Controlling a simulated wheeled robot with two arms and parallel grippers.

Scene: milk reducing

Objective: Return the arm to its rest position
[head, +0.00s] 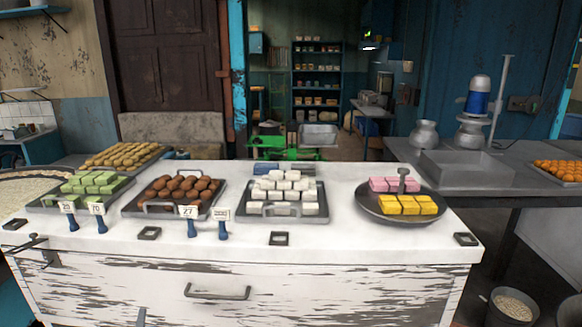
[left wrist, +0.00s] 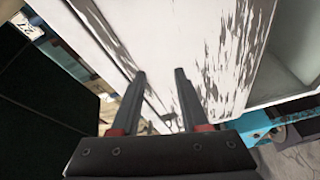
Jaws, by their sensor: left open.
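In the left wrist view my left gripper (left wrist: 160,73) has its two dark fingers apart, with nothing between them. The fingers point towards the white, peeling-paint counter (left wrist: 210,35); I cannot tell whether they touch it. In the head view the left gripper is hard to make out near the counter's left end. My right gripper does not show in either view.
The white counter (head: 338,225) holds a tray of green sweets (head: 97,182), a tray of brown sweets (head: 180,190), a tray of white sweets (head: 284,190) and a round pan (head: 372,210) with yellow and pink sweets. A drawer handle (head: 217,294) sticks out in front.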

